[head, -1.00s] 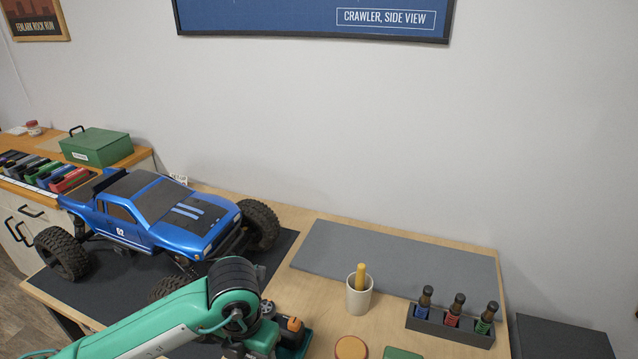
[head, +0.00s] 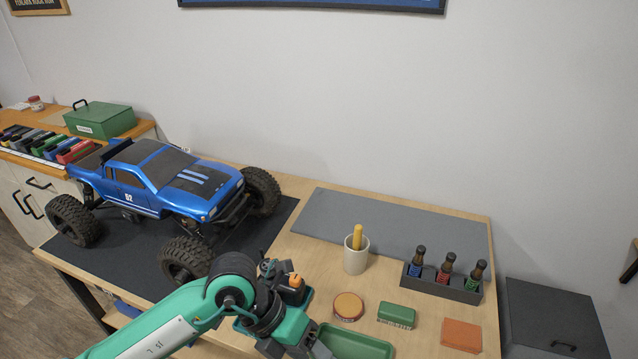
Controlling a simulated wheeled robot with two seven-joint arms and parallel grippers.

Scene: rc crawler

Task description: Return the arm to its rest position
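My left arm (head: 228,282), green with dark joints, reaches in from the lower left over the table's front part. Its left gripper (head: 322,350) is at the bottom edge, beside the green tray (head: 370,347); its fingers are too cut off and dark to tell whether they are open or shut. My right arm and gripper are not in view. The blue crawler truck (head: 160,180) stands on the dark mat (head: 120,262), left of and behind the arm. An orange-topped item (head: 295,281) shows right behind the wrist, partly hidden by it.
A beige cup (head: 356,262) with a yellow handle, a bottle rack (head: 443,285), a round orange tin (head: 348,306), a green box (head: 396,314) and an orange block (head: 461,335) stand right of the arm. The grey mat (head: 400,228) is bare.

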